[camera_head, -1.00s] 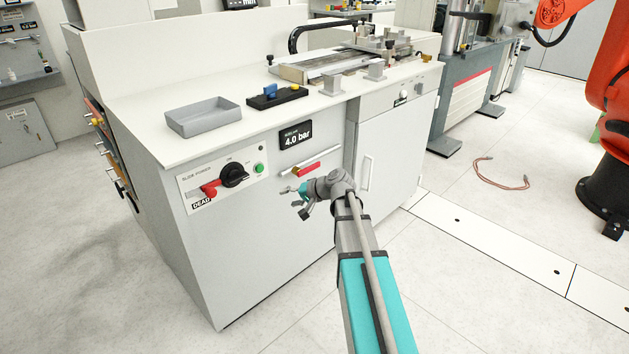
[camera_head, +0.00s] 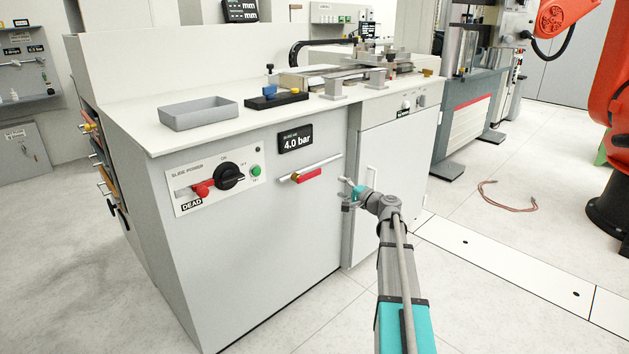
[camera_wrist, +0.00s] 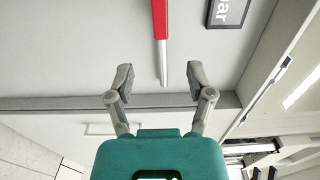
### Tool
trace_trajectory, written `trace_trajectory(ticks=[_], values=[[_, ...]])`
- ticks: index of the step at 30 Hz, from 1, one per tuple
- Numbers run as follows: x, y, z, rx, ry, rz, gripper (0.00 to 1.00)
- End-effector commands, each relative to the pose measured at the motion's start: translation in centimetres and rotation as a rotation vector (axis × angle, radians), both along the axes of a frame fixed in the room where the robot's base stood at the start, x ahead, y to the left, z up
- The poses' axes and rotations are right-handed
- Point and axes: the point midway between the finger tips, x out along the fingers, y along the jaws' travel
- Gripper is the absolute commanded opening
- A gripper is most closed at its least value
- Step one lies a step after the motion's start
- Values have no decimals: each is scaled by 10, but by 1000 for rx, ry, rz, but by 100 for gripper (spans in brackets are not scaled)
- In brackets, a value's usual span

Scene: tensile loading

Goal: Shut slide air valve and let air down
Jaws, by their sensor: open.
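The slide air valve is on the grey cabinet front, with a red lever (camera_head: 309,174) lying along a thin silver pipe (camera_head: 328,161). A small brass part sits at the lever's left end. Above it, a black display (camera_head: 295,139) reads 4.0 bar. My gripper (camera_head: 347,190) is open and empty, right of and a little below the lever, off the panel. In the wrist view, the red lever (camera_wrist: 160,18) is at the top, beyond my open fingers (camera_wrist: 158,78). The silver pipe end (camera_wrist: 163,72) shows between the fingertips; I see no contact.
A slide power panel with a black knob (camera_head: 230,176), red handle (camera_head: 203,188) and DEAD label is at left. A grey tray (camera_head: 198,113) and a black block (camera_head: 276,99) stand on top. A cabinet door (camera_head: 385,160) is at right. Floor in front is clear.

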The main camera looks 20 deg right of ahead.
Motion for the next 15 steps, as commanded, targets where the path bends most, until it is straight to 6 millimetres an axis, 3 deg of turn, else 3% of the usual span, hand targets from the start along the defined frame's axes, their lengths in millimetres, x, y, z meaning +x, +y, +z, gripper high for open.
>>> trace_trajectory(ticks=[15], values=[[6, 2, 0, 0, 1, 0, 69]])
